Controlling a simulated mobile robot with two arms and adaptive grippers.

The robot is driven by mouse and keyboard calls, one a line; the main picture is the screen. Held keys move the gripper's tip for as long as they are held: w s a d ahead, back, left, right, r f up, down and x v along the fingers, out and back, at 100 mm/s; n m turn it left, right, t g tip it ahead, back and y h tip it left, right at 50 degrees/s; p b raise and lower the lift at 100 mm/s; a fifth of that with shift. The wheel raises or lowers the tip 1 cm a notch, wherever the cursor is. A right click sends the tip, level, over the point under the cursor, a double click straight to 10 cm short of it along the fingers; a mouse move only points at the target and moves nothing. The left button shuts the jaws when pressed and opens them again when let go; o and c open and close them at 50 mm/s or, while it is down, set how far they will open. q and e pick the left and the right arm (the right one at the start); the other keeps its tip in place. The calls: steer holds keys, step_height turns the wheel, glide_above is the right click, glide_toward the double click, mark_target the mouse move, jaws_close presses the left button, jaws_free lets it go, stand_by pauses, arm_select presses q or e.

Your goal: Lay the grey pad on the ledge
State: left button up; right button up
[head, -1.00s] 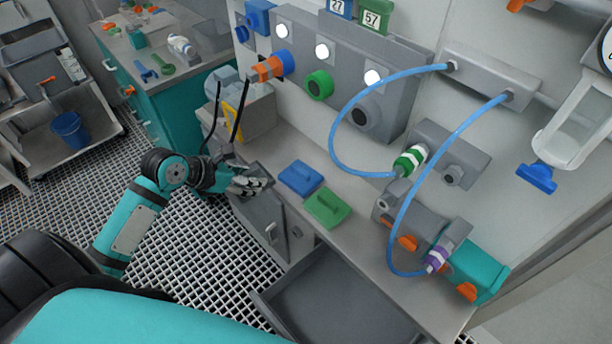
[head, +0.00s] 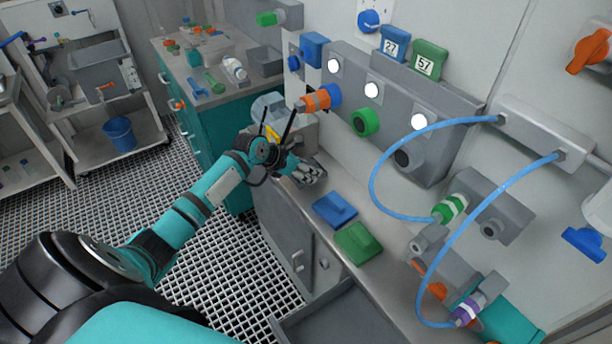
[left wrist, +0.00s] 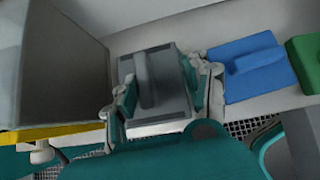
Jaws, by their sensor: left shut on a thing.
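The grey pad (left wrist: 167,88), a flat plate with a raised handle, is between the fingers of my left gripper (left wrist: 162,82) in the left wrist view. The fingers are shut on it. In the head view my left gripper (head: 306,172) is over the left end of the grey ledge (head: 372,203) and mostly hides the pad. I cannot tell whether the pad touches the ledge.
A blue pad (head: 334,210) and a green pad (head: 358,243) lie on the ledge to the right of my gripper. A grey box with a yellow edge (left wrist: 60,132) stands close on the left. An open drawer (head: 345,320) juts out below. Blue hoses (head: 375,180) loop above the ledge.

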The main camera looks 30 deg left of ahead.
arm_select(q)
steer(key=shift+s+f, duration=0.1)
steer(key=shift+f, duration=1.35)
steer(key=shift+f, duration=0.1)
steer(key=o, duration=1.2)
steer(key=shift+c, duration=0.2)
steer(key=v, duration=1.2)
